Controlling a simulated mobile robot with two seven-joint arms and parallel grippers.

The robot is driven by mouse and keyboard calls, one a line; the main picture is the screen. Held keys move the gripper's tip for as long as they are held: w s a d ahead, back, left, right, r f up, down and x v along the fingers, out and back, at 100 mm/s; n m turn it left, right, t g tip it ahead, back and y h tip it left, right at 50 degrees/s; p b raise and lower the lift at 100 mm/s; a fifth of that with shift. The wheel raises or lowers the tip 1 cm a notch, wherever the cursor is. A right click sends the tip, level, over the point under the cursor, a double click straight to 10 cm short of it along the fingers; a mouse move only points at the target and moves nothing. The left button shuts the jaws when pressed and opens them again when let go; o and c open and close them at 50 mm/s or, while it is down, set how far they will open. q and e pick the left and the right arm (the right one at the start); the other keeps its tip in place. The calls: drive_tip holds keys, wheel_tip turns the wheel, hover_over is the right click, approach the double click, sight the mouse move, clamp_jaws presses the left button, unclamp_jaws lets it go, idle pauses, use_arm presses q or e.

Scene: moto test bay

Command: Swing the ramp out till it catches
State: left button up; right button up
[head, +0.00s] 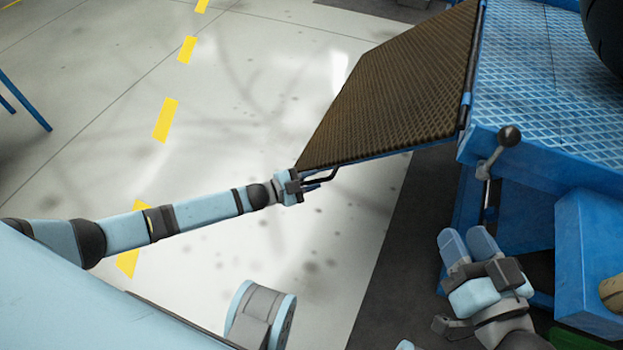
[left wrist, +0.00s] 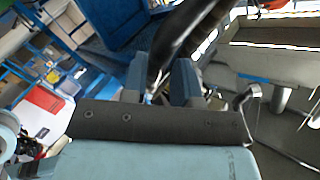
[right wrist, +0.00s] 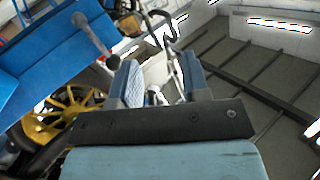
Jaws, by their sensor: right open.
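The ramp (head: 400,85) is a brown, mesh-surfaced panel with a blue edge. Its right side meets the blue platform (head: 545,75), and it extends out to the left over the floor. A black handle (head: 328,176) sits at its near left corner. My left gripper (head: 308,187) is at this handle; in the left wrist view a dark bar (left wrist: 183,38) runs between its fingers, which close on it. My right gripper (head: 467,243) is open and empty, below a lever with a black ball knob (head: 509,136). The lever also shows in the right wrist view (right wrist: 96,38). The ramp's catch cannot be made out.
A black tyre (head: 608,30) stands on the platform at the top right. A blue box (head: 585,260) is right of my right gripper. The pale floor (head: 250,110), with a dashed yellow line, is clear left of the ramp. A blue frame (head: 25,105) stands at the far left.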

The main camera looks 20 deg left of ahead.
use_arm(q)
drive_tip(key=shift+a, duration=0.1)
drive_tip(key=p+v, duration=0.4)
drive_tip(key=v, duration=0.9)
drive_tip(key=shift+s, duration=0.3)
use_arm(e)
wheel_tip(320, 180, up, 6)
drive_tip(key=t, duration=0.2)
drive_tip(key=shift+d+r+m+t, duration=0.15)
drive_tip(key=shift+d+m+t, duration=0.15)
drive_tip(key=shift+t, duration=0.1)
use_arm(q)
drive_tip(key=shift+a, duration=0.15)
